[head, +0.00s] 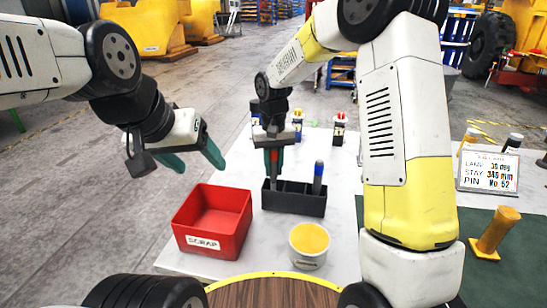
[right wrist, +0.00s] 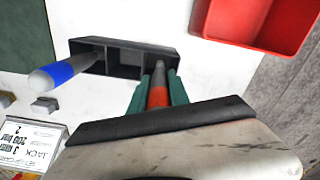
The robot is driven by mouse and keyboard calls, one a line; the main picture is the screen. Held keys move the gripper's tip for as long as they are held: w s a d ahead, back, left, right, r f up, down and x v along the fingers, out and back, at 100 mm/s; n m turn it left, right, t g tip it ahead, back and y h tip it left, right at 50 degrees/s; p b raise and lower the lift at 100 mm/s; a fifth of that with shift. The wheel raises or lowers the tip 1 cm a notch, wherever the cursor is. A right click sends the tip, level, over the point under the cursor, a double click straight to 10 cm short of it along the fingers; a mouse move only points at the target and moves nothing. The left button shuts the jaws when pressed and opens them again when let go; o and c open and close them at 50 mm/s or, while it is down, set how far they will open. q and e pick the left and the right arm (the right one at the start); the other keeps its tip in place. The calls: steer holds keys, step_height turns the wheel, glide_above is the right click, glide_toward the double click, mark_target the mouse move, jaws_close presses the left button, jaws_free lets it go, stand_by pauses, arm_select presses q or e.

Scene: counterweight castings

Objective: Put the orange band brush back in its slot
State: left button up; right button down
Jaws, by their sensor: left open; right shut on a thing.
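The orange band brush (head: 274,168) is upright between the teal fingers of my right gripper (head: 273,152), which is shut on it. Its lower end is at the left compartment of the black slotted holder (head: 294,204); I cannot tell how far inside it is. In the right wrist view the brush's orange band (right wrist: 158,97) shows between the fingers (right wrist: 158,92), with its grey end over the holder's (right wrist: 140,43) right-hand compartment. The middle compartment looks empty. My left gripper (head: 190,161) is open and empty.
A red scrap bin (head: 208,243) stands left of the holder. A sign (head: 488,171) and an orange-yellow piece (head: 495,232) are at the right.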

mark_target(274, 182)
steer(key=shift+f, duration=1.65)
steer(key=c, duration=1.1)
jaws_free()
steer(key=shift+c, duration=0.2)
step_height(274, 182, up, 8)
steer(key=shift+f, duration=0.1)
